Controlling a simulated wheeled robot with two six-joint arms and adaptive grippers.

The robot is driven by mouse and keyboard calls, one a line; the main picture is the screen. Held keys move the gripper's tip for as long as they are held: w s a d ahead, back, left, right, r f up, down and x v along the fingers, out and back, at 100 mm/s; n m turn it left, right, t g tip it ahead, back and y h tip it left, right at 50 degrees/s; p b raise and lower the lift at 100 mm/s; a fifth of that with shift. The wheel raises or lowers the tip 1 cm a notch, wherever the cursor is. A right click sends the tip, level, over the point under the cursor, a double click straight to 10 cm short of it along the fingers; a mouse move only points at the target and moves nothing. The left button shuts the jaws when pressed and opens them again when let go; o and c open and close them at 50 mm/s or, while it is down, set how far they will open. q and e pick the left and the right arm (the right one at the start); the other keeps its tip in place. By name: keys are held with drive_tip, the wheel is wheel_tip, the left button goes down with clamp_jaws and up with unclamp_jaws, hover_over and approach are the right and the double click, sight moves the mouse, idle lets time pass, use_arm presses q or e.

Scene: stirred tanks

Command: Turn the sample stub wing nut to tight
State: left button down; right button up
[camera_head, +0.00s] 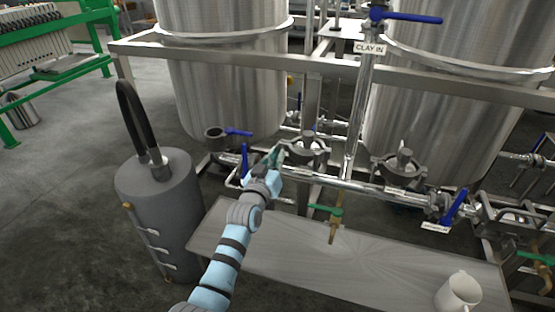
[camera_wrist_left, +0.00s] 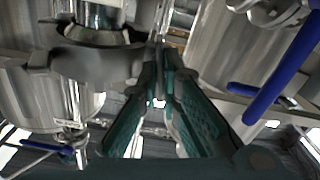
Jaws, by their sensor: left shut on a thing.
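My left gripper (camera_head: 277,156) reaches in to the pipework under the left tank. In the left wrist view its two green fingers (camera_wrist_left: 162,72) come together at their tips, shut on the wing nut of a clamp. The nut itself is mostly hidden between the fingertips. The grey metal clamp (camera_head: 308,147), on a short capped stub, is right beside the fingertips. It shows large at upper left in the left wrist view (camera_wrist_left: 95,60). Whether the nut is loose or tight cannot be told. My right gripper is not in view.
A blue-handled valve (camera_head: 245,160) stands close left of my gripper; a blue handle (camera_wrist_left: 285,75) shows at right in the wrist view. A green-handled tap (camera_head: 333,212) hangs over the metal bench (camera_head: 270,250). A mug (camera_head: 458,294) and a grey cylinder (camera_head: 160,215) stand nearby.

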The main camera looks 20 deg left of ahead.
use_arm(q)
drive_tip(key=shift+f+m, duration=0.1)
drive_tip(key=shift+m, duration=1.1)
drive_tip(key=c, duration=1.8)
unclamp_jaws()
wheel_tip(320, 180, up, 10)
drive_tip(key=shift+r, duration=0.1)
